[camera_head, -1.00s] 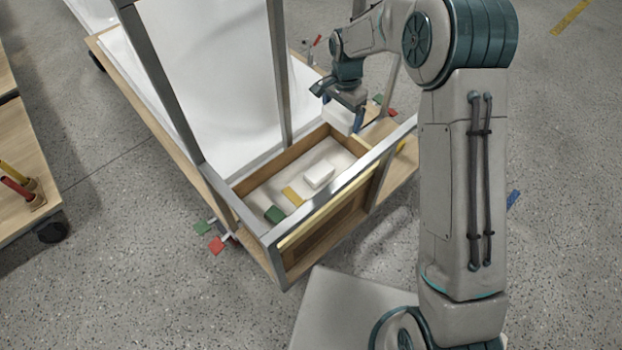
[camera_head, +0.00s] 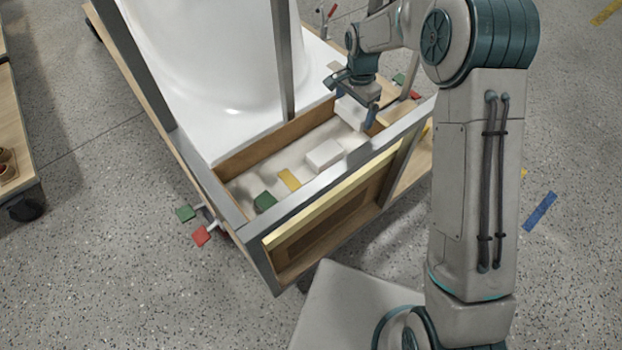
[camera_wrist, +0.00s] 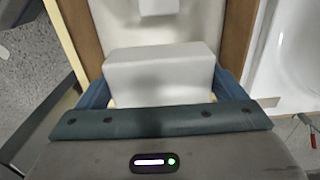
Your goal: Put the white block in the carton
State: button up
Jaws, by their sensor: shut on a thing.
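My gripper (camera_head: 353,104) is shut on a white block (camera_head: 351,112), with a blue finger on either side of it in the wrist view (camera_wrist: 162,92). The held block (camera_wrist: 160,70) is at the far right end of the carton (camera_head: 268,138), a wooden box with a pale floor. I cannot tell whether the block touches the floor. A second white block (camera_head: 324,154) lies in the middle of the carton. It also shows past the held block in the wrist view (camera_wrist: 158,7).
A yellow piece (camera_head: 289,179) and a green piece (camera_head: 265,201) lie in the carton's near left part. A white bathtub shell (camera_head: 225,60) stands behind it. Grey metal posts (camera_head: 283,60) and a front rail (camera_head: 320,182) frame it.

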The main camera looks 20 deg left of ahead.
aim_at(349, 145)
notch_tip(349, 145, down, 2)
jog(key=shift+f+b, duration=0.25)
jog(key=shift+b, duration=0.4)
notch_tip(349, 145, down, 10)
jog(key=b, duration=0.3)
jog(key=shift+r, duration=0.2)
jog(key=shift+f, duration=0.2)
jog(key=o, duration=0.7)
jog(key=shift+r, duration=0.2)
notch_tip(349, 145, up, 12)
jog(key=p, duration=0.3)
jog(key=shift+r+p, duration=0.15)
jog(key=shift+p, duration=0.2)
